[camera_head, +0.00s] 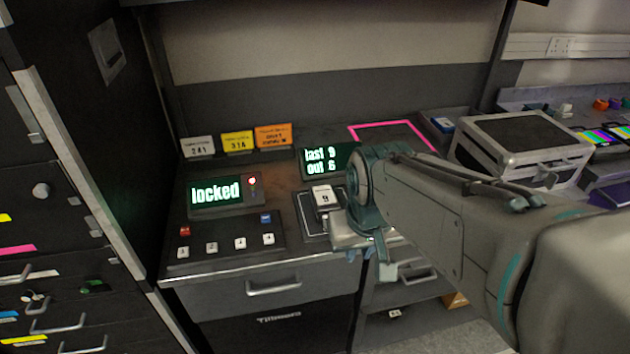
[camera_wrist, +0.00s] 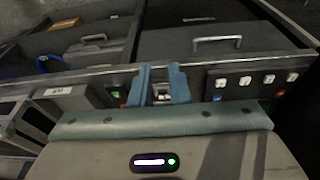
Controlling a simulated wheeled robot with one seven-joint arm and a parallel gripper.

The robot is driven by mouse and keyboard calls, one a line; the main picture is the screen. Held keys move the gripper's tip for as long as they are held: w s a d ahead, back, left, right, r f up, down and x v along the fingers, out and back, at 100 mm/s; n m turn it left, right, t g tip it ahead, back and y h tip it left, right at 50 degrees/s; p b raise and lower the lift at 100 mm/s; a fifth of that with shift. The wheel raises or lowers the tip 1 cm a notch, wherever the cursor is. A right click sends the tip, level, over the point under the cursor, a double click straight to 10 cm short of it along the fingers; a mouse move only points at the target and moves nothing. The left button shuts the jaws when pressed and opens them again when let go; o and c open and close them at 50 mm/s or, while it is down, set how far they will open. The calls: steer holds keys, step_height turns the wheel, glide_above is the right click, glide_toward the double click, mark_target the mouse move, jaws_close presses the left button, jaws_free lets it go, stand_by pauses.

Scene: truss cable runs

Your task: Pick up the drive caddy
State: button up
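No object is plainly marked as the drive caddy. A small block with a white face marked 9 (camera_head: 322,195) stands in a dark, pale-edged bay on the desk, and may be it. My gripper (camera_head: 372,250) is just right of that bay, over the desk's front edge. In the wrist view my gripper's blue fingers (camera_wrist: 161,84) stand apart, pointing at the desk front. A small pale detail (camera_wrist: 162,97) shows between them; I cannot tell what it is or whether they touch it. A grey box with a white label (camera_wrist: 68,91) lies left of the fingers.
A "locked" display (camera_head: 215,193) and a button panel (camera_head: 225,240) are left of the bay. A "last 9 out 6" display (camera_head: 325,160) is behind. A silver-edged case (camera_head: 525,140) stands at right. A drawer handle (camera_head: 273,287) sticks out in front.

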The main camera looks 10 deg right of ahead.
steer(key=w+r+g+h+p, duration=0.1)
steer(key=w+g, duration=0.1)
steer(key=w, duration=1.2)
steer(key=h+p, duration=0.1)
steer(key=p, duration=0.1)
glide_above(327, 206)
steer(key=s, duration=0.4)
steer(key=shift+g, duration=0.3)
steer(key=f, duration=1.2)
steer(key=shift+d, duration=0.4)
steer(key=shift+s+d+f+p, duration=0.1)
steer(key=shift+d+f+p, duration=0.1)
steer(key=shift+f, duration=0.65)
steer(key=shift+s+d+f+p, duration=0.15)
steer(key=shift+d+f, duration=0.1)
steer(key=shift+f, duration=0.6)
steer(key=shift+d+f+p, duration=0.2)
steer(key=shift+f, duration=0.65)
jaws_close()
